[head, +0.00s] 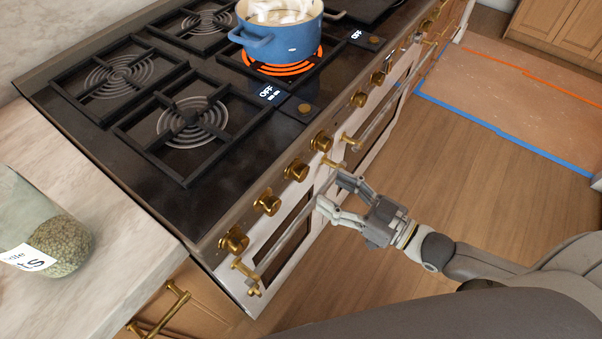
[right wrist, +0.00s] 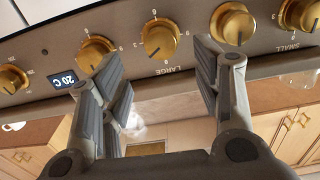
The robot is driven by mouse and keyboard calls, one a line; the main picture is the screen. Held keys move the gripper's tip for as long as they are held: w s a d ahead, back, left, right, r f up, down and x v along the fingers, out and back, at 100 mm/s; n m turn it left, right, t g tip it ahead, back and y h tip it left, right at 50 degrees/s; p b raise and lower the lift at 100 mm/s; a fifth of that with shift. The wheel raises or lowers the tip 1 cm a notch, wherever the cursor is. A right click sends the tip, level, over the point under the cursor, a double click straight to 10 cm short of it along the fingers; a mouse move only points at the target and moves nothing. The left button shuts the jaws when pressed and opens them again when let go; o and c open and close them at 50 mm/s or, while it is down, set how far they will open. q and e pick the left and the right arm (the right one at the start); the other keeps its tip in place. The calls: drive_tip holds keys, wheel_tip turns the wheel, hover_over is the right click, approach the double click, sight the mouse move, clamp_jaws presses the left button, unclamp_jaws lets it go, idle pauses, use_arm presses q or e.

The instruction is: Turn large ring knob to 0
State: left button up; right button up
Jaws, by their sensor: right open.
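The large ring knob (right wrist: 160,40) is a round gold knob on the stove's front panel, with the upside-down word LARGE beside it in the right wrist view. Small digits surround it. My right gripper (right wrist: 163,62) is open, and in that view the knob shows in the gap between its two fingers. I see no finger touching it. In the head view my right gripper (head: 331,192) is in front of the row of gold knobs, near the oven handles. I cannot tell there which knob is the large ring one. My left gripper is out of view.
Other gold knobs flank it, one (right wrist: 232,22) to the right and one (right wrist: 95,50) to the left, close to my fingers. A 20 C display (right wrist: 65,80) is further left. A blue pot (head: 280,38) stands on a glowing burner. A glass jar (head: 40,235) stands on the counter.

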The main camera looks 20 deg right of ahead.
sight(305, 175)
drive_tip(key=x, duration=0.8)
drive_tip(key=shift+w+a, duration=0.3)
drive_tip(key=shift+c, duration=0.5)
drive_tip(key=c, duration=0.9)
